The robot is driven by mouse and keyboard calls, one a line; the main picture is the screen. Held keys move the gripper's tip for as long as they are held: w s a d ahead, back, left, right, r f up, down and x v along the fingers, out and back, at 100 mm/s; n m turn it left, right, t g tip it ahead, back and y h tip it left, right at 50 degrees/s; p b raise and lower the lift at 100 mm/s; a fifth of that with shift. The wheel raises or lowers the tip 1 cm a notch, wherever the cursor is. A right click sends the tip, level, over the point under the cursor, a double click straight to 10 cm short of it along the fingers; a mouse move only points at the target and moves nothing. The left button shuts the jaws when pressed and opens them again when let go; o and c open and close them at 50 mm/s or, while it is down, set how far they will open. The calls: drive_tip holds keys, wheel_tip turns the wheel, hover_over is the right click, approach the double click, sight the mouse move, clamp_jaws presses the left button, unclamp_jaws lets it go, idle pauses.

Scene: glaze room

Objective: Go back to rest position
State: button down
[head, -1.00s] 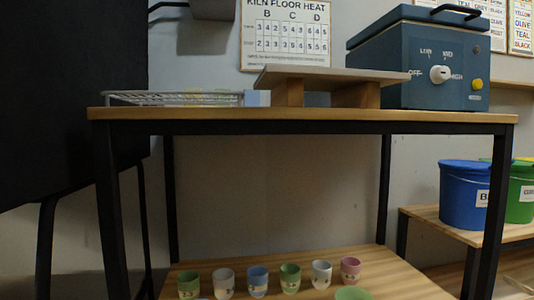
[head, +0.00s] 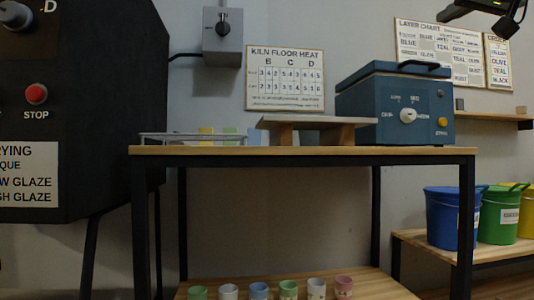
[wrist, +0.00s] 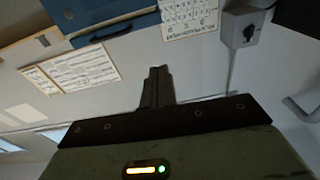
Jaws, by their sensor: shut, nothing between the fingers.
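My gripper (wrist: 158,88) shows in the middle of the wrist view, its dark fingers together with nothing between them. It is clear of every surface; behind it are the wall, posters and a grey switch box (wrist: 243,30). The wrist view is tilted, with the blue kiln (wrist: 92,15) at its top. In the head view, a dark part of my arm hangs at the top right corner, high above the shelf with buckets. I cannot make out the fingers clearly there.
A table (head: 300,151) holds a wire rack (head: 195,139), a raised board (head: 316,122) and the blue kiln (head: 395,105). Several cups (head: 289,290) stand on its lower shelf. A black cabinet (head: 80,110) is at left; a blue bucket (head: 450,218) and others stand at right.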

drive_tip(key=w+a+f+n+g+y+p, duration=0.1)
drive_tip(key=a+f+g+p, duration=0.25)
drive_tip(key=a+f, duration=0.55)
drive_tip(key=w+a+f+g+y+p, duration=0.25)
drive_tip(key=a+f+g, duration=0.35)
drive_tip(key=f, duration=0.6)
drive_tip(key=s+a+f+n+g+h+p, duration=0.1)
drive_tip(key=s+a+f+g+p, duration=0.15)
drive_tip(key=s+a+f, duration=0.55)
drive_tip(key=s+a+f+n+g+h+p, duration=0.2)
drive_tip(key=s+a+f+g+p, duration=0.15)
drive_tip(key=s+f, duration=0.75)
drive_tip(key=s+d+f+n+g+h+p, duration=0.1)
drive_tip(key=s+d+f+g+h+p, duration=0.15)
drive_tip(key=s, duration=0.35)
drive_tip(key=s+d+f+n+g+h+p, duration=0.1)
drive_tip(key=s+d+f+p, duration=0.1)
drive_tip(key=s+f+p, duration=0.3)
wheel_tip(320, 180, up, 38)
drive_tip(key=p, duration=3.4)
drive_tip(key=shift+s+y, duration=0.3)
drive_tip(key=shift+s, duration=0.1)
drive_tip(key=shift+a+f, duration=0.1)
